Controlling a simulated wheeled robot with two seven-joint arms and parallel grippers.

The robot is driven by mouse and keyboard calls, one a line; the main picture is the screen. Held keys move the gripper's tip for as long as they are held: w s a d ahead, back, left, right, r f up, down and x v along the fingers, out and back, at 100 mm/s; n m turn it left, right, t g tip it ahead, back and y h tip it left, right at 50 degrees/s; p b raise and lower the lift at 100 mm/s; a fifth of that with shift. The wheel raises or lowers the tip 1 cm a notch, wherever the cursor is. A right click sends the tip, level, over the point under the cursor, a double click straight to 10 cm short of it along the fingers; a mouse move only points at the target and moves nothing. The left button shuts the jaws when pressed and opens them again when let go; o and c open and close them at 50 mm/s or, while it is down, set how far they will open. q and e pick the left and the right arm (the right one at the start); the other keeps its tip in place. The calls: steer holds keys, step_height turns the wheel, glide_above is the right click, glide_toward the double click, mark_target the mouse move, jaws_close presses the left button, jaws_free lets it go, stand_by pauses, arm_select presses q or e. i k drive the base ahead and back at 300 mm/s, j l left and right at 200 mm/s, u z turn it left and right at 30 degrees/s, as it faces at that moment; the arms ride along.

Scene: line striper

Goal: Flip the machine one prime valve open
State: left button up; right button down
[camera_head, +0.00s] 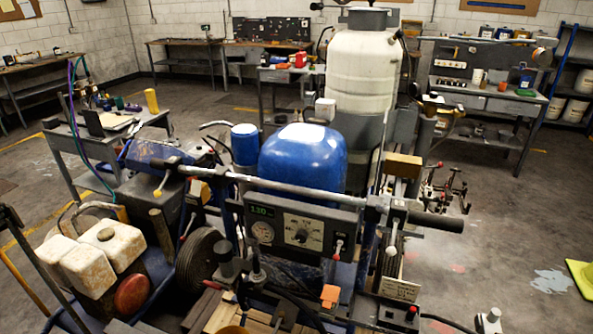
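A line striper stands in the centre with a blue tank (303,157), a grey control panel (300,229) and a long handlebar (290,188). A small red-tipped lever (338,247) sits at the panel's right. An orange block-like part (330,296) is below it. I cannot tell which part is the prime valve or whether it is open. Neither of my grippers can be made out in the view.
A tall white tank (362,70) rises behind the striper. Workbenches (490,97) line the back. A yellow-green object (582,275) lies at the right edge. The floor (520,225) on the right is mostly free.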

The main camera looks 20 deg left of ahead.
mark_target(206, 283)
steer(key=i+j+u, duration=0.2)
steer(key=j+u, duration=0.25)
steer(key=i+j+u, duration=0.3)
steer(key=u, duration=0.15)
steer(key=k+j, duration=0.1)
steer(key=j, duration=0.4)
steer(key=k+j, duration=0.1)
steer(key=j, duration=0.35)
steer(key=k+j, duration=0.1)
steer(key=j, duration=0.4)
steer(key=k+u, duration=0.05)
